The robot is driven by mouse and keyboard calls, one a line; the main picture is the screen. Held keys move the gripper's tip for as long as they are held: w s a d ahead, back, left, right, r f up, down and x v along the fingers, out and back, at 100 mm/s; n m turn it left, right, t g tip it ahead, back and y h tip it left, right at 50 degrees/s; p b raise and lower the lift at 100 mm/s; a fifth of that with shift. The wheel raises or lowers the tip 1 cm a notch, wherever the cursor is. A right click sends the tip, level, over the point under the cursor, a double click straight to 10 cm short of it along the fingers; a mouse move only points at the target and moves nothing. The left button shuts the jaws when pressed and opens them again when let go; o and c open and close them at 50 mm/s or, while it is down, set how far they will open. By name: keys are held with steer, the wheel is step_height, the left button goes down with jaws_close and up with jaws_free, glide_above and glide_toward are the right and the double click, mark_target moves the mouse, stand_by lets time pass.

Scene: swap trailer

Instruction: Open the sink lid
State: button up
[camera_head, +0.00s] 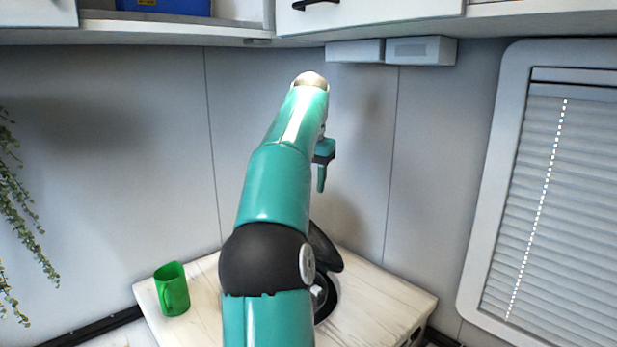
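A dark lid (326,247) shows just right of my arm, above the white wooden counter. It looks tilted up, but most of it is hidden behind my arm. Below it, part of the dark, round-edged sink (331,303) shows in the counter, also mostly covered by my arm. My gripper (322,178) is above and apart from the lid, pointing down near the back wall. I see it from the side with only one finger clear, so whether it is open is unclear. Nothing shows held in it.
A green mug (172,289) stands on the left of the counter (385,305). Overhead cabinets (370,12) and a small grey box (420,50) hang above. A window with blinds (560,200) is at the right, and a trailing plant (22,210) hangs at the left.

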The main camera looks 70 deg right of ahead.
steer(key=a, duration=0.1)
steer(key=s+a+r, duration=0.1)
steer(key=a+r, duration=0.1)
steer(key=a, duration=0.1)
steer(key=shift+s, duration=0.3)
